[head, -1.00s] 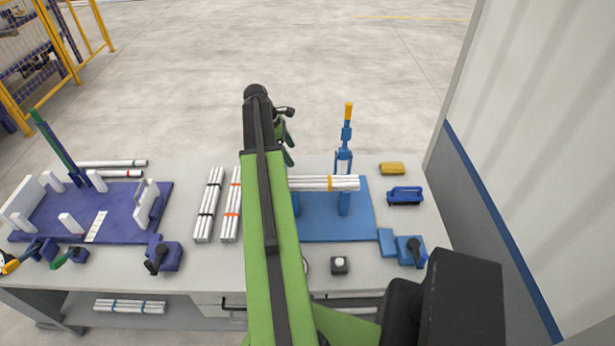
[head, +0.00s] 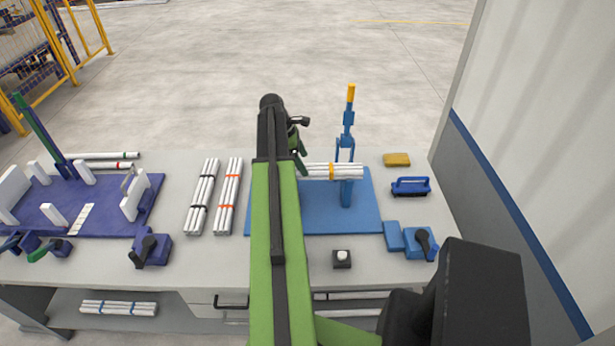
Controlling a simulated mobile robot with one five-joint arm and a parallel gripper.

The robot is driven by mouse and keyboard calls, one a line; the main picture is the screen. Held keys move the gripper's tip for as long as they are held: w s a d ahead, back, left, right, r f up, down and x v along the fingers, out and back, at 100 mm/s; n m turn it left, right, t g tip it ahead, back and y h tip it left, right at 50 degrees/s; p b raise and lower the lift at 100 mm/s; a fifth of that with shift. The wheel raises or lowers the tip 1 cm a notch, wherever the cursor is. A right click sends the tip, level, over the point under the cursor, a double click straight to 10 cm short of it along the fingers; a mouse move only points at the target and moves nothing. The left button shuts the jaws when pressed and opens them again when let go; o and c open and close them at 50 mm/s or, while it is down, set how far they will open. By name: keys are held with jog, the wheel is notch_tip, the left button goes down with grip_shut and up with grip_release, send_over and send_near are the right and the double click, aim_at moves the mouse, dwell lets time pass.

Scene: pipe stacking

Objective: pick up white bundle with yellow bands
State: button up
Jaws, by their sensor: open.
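The white bundle with a yellow band (head: 345,172) lies sideways on supports of the blue fixture (head: 330,218), below the upright blue lever with a yellow tip. Its left end is hidden behind my arm. My gripper (head: 300,150) is small in the view, with dark green fingers hanging from the arm's far end. It is open and appears close to the left part of the bundle. I cannot tell whether the fingers touch it or straddle it.
Bundles with black bands (head: 202,196) and orange bands (head: 229,196) lie left of my arm. A purple fixture (head: 105,222) stands further left. A yellow block (head: 397,160), a blue brush-like tool (head: 411,187) and a wall (head: 520,150) are on the right.

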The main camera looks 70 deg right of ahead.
aim_at(307, 167)
jog(key=b+x, duration=0.5)
jog(key=shift+w+d+f, duration=0.15)
jog(key=shift+d+f, duration=0.1)
jog(key=shift+r, duration=0.2)
grip_shut()
